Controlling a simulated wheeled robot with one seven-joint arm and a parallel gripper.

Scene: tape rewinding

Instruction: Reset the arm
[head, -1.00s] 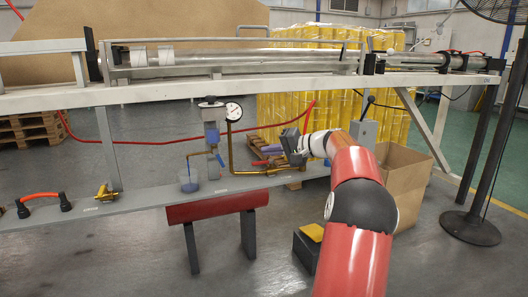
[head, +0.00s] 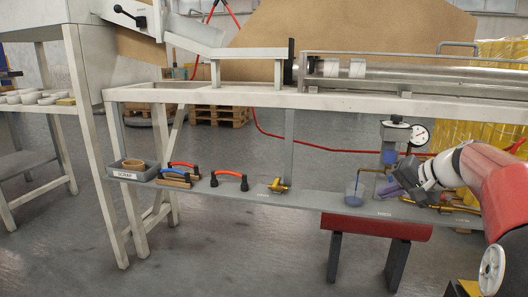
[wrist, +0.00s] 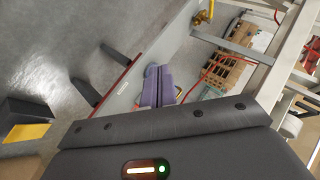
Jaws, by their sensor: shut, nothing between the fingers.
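My red and white arm (head: 502,190) reaches in from the right in the head view. My gripper (head: 388,192) is in front of the lower shelf (head: 307,196), close to the blue cup and the gauge fitting. In the wrist view its purple fingers (wrist: 158,86) lie side by side, shut, with nothing between them. The dark gripper body fills the bottom of that view.
A white bench (head: 240,97) stands above. Grey floor is open at front left.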

